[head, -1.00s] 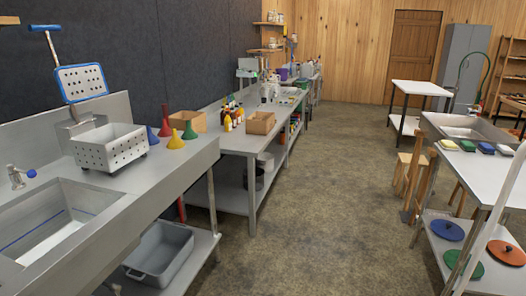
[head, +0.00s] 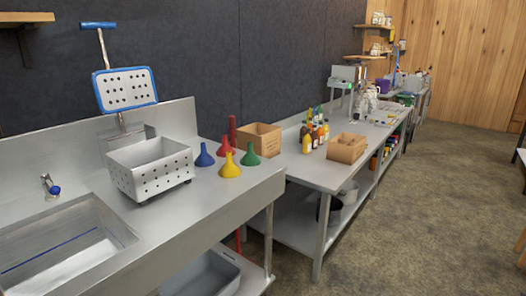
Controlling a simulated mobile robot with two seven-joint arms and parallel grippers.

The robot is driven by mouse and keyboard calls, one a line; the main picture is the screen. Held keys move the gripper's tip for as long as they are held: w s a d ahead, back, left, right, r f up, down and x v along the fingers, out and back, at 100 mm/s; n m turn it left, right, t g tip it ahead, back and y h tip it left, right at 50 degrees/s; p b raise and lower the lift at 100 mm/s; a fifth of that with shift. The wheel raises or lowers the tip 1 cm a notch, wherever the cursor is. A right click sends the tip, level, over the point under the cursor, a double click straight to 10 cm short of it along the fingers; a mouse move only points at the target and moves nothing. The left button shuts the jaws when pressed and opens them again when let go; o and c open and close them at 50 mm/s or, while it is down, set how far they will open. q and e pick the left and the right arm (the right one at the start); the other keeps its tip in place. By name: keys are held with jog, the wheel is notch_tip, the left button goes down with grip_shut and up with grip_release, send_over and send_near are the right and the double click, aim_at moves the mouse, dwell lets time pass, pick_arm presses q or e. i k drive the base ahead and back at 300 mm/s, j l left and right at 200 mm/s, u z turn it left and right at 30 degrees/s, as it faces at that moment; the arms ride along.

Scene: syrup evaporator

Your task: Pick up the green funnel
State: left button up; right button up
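The green funnel (head: 250,155) stands spout-up on the metal sink counter, near the counter's right end in the head view. A yellow funnel (head: 230,167) is in front of it and to the left. A red funnel (head: 226,147) and a blue funnel (head: 204,156) stand further left. A cardboard box (head: 260,138) is just behind the green funnel. Neither of my grippers is in view.
A perforated metal basket (head: 150,168) stands left of the funnels, beside the sink basin (head: 62,245). A second table (head: 318,172) with bottles (head: 315,134) and an open cardboard box (head: 347,148) continues to the right. The floor (head: 410,225) at right is clear.

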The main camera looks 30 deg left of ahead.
aim_at(251, 159)
jog(key=i+l+u, duration=0.1)
jog(key=i+u, duration=0.15)
jog(key=i, duration=0.25)
jog(key=i+l+u, duration=0.15)
jog(key=i+u, duration=0.15)
jog(key=i, duration=0.25)
jog(key=i+l+u, duration=0.2)
jog(key=i+u, duration=0.15)
jog(key=i+l+u, duration=0.35)
